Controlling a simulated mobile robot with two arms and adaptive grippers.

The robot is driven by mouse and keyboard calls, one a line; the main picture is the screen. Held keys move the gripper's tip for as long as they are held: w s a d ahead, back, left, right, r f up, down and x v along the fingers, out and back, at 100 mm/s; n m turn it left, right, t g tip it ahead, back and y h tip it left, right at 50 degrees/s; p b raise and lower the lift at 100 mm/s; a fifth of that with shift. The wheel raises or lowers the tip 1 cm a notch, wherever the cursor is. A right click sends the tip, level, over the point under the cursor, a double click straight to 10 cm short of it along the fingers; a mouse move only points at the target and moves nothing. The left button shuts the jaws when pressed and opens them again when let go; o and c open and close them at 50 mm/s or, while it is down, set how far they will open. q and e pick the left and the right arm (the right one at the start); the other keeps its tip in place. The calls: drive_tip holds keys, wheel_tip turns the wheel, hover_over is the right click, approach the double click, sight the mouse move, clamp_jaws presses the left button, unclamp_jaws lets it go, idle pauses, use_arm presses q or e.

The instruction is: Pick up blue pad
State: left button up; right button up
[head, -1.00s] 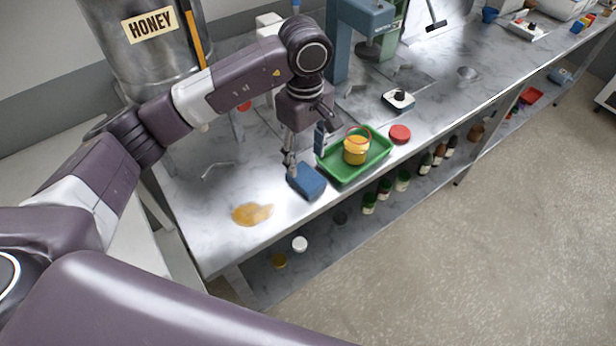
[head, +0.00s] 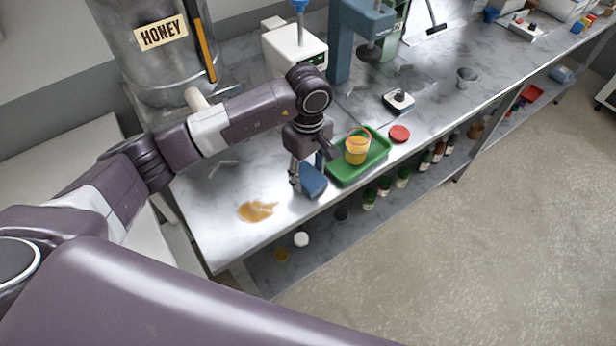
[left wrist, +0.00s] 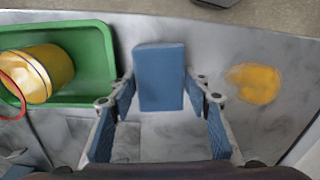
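The blue pad (head: 313,184) is a small block on the marble table, close to the front edge and just left of the green tray. My left gripper (head: 307,172) is down over it, with a finger on each side. In the left wrist view the blue pad (left wrist: 158,78) lies between the fingertips of the open left gripper (left wrist: 159,82). Narrow gaps seem to show beside it, and no firm grip is visible. My right gripper is not in view.
The green tray (head: 342,178) holds a yellow jar (head: 356,152) close beside the gripper. A honey-coloured spill (head: 257,211) lies on the table to the left.

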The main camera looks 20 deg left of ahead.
use_arm(q)
drive_tip(key=shift+r, duration=0.1)
drive_tip(key=shift+c, duration=0.3)
drive_tip(key=shift+r, duration=0.2)
wheel_tip(320, 180, up, 12)
drive_tip(key=f+b, duration=0.1)
drive_tip(key=b, duration=0.3)
wheel_tip(320, 180, up, 8)
hover_over(308, 175)
drive_tip(key=shift+s+r, duration=0.1)
drive_tip(key=shift+r, duration=0.1)
